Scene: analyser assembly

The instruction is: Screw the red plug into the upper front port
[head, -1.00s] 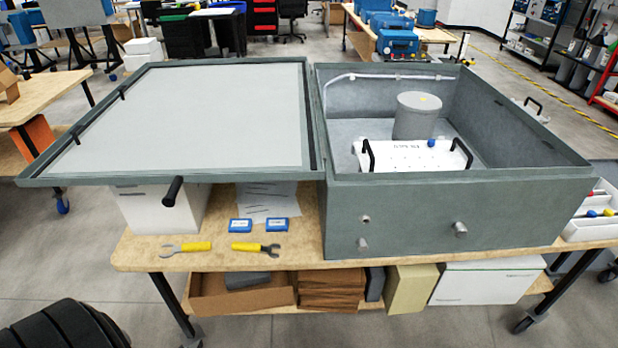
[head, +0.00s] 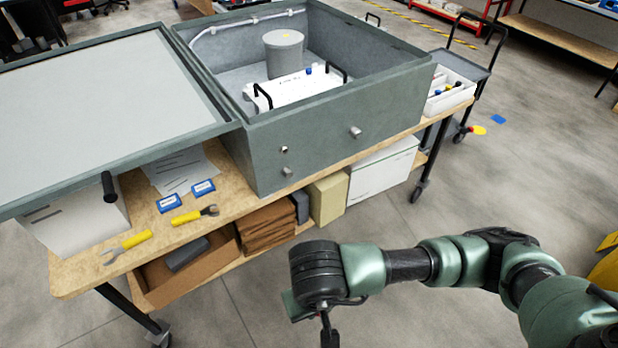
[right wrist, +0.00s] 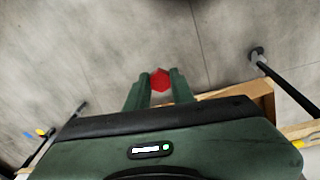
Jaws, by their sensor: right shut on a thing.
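The grey-green analyser box (head: 320,140) stands open on the workbench. Its front wall carries an upper left port (head: 284,149), which looks like a small dark hole with a light rim. A metal fitting (head: 287,171) sticks out below it, and another fitting (head: 355,131) sits farther right. My right gripper (right wrist: 159,82) is shut on the red plug (right wrist: 160,79), which shows between the fingertips in the right wrist view, above the floor. In the head view my right gripper (head: 328,338) is at the bottom edge, in front of and apart from the box; the plug is not visible there.
The lid (head: 90,110) lies open to the left. A white tray (head: 440,102) with coloured plugs is at the right end. Floor before the bench is free.

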